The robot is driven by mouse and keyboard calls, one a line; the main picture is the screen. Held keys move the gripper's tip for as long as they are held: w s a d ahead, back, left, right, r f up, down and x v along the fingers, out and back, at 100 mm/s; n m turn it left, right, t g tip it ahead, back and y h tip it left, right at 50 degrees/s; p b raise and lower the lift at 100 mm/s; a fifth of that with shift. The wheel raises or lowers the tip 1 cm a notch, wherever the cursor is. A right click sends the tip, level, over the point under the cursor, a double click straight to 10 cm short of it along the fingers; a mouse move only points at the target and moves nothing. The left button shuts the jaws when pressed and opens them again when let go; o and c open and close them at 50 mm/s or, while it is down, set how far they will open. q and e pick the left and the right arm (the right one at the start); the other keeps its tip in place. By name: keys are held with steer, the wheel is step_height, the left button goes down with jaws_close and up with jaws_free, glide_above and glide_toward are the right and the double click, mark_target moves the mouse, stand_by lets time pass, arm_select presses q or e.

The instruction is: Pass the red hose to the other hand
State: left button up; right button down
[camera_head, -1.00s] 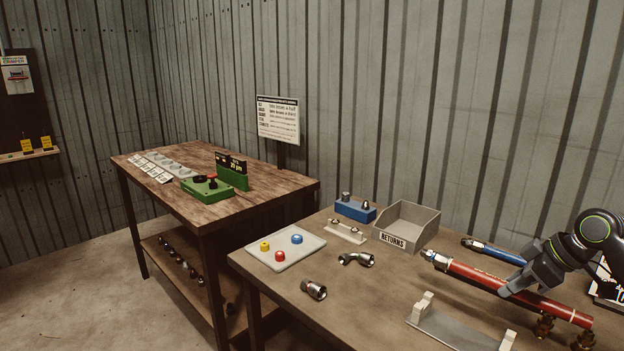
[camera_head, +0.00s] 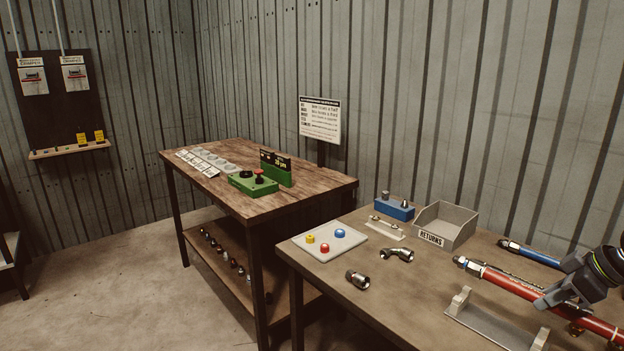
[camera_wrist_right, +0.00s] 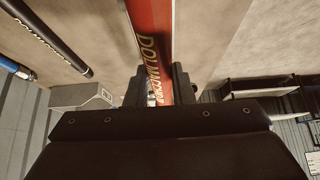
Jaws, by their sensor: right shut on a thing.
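The red hose (camera_head: 508,284) with a metal end fitting is at the right of the head view, above the near table. My right gripper (camera_head: 556,297) is shut on it. In the right wrist view the hose (camera_wrist_right: 151,40) runs up between the two fingers of the gripper (camera_wrist_right: 158,86). The grey cradle (camera_head: 490,322) stands just in front of the hose on the table. The far right end of the hose is partly cut off by the frame. My left gripper is not in view.
The near table (camera_head: 410,290) holds a returns bin (camera_head: 447,225), a blue block (camera_head: 394,208), a tray with coloured caps (camera_head: 329,243) and loose metal fittings (camera_head: 357,279). A blue hose (camera_head: 530,252) lies behind the red one. Another table (camera_head: 215,190) stands left.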

steer(key=shift+r, duration=0.5)
steer(key=s+a+f, duration=0.1)
steer(key=a+f, duration=0.1)
steer(key=a, duration=0.2)
steer(key=s+a+f+n, duration=0.1)
steer(key=s+a+f, duration=0.1)
steer(key=a, duration=0.3)
steer(key=s+a+f+n+g+y, duration=0.1)
steer(key=a+f, duration=0.2)
steer(key=a, duration=0.2)
steer(key=shift+s, duration=0.4)
steer(key=s+a+f+n, duration=0.1)
steer(key=s+a, duration=0.7)
steer(key=a, duration=0.5)
steer(key=shift+s, duration=0.15)
steer(key=shift+f, duration=0.15)
